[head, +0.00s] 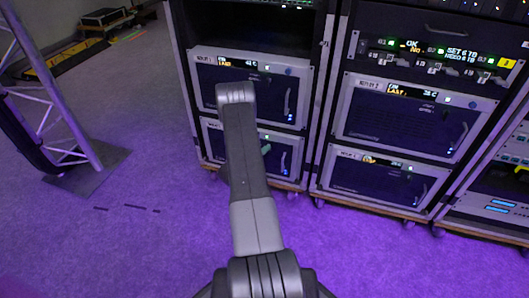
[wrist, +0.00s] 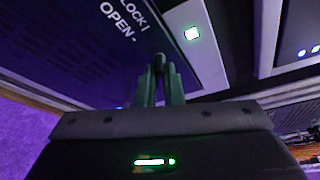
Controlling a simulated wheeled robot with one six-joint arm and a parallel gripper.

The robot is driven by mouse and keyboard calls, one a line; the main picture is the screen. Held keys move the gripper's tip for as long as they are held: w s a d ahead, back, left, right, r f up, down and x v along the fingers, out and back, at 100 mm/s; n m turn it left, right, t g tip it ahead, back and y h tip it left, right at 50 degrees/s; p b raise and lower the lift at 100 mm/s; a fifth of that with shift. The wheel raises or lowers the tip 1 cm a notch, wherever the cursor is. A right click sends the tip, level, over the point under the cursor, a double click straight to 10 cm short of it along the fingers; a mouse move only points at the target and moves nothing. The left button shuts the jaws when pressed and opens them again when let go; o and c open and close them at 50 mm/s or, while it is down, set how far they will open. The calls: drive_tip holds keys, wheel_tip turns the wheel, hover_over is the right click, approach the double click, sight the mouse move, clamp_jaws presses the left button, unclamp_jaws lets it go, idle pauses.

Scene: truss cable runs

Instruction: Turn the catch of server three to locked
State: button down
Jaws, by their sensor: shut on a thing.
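My gripper (wrist: 158,88) has two green fingers, seen in the wrist view closed around a dark upright catch (wrist: 158,60) on a dark server front (wrist: 70,45). White letters beside it read LOCK and OPEN. The catch's tip stands up between the fingertips; its lower part is hidden by the fingers. In the head view my arm reaches to the lower server (head: 285,143) in the left rack, and the green gripper (head: 266,149) shows beside the arm at its front. The small label on this server is too blurred to read its number.
Above is another server (head: 284,88) with a handle. The right rack holds similar units (head: 400,118), (head: 375,186).

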drive_tip(key=shift+s+d+r+m+y+b, duration=0.1)
drive_tip(key=shift+d+m+y+b, duration=0.05)
drive_tip(key=shift+m+y+b, duration=1.8)
drive_tip(key=shift+d+m+y+b, duration=0.15)
drive_tip(key=shift+m+y+b, duration=1.05)
drive_tip(key=shift+m, duration=1.45)
drive_tip(key=c, duration=1.6)
unclamp_jaws()
drive_tip(key=shift+o, duration=0.2)
drive_tip(key=shift+r, duration=0.1)
drive_tip(key=p+v, duration=0.4)
drive_tip(key=v, duration=0.9)
drive_tip(key=shift+s+a, duration=0.2)
drive_tip(key=shift+s, duration=0.2)
